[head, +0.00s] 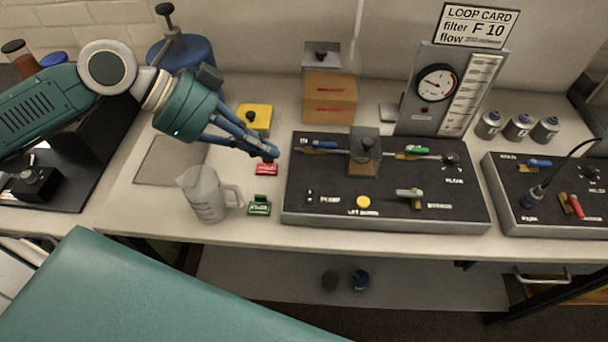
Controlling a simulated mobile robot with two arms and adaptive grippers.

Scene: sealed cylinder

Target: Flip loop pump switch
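The loop panel (400,212) is a dark sloped console in the middle of the bench. Its pump switch (310,197) is a small black rocker with light marks at the panel's left front, beside the label PUMP. My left gripper (270,154) reaches in from the upper left. Its blue fingers come together at the tips, with nothing seen between them. The tips show just off the panel's left edge, up and left of the switch and apart from it. The switch is not covered; its position is too small to read. My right gripper is not in view.
A clear jug (204,196), red block (266,169) and green block (259,206) stand left of the panel. The panel also carries a yellow button (363,202), a grey lever (409,194) and a raised grey block (364,150). A second panel (556,212) is at right.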

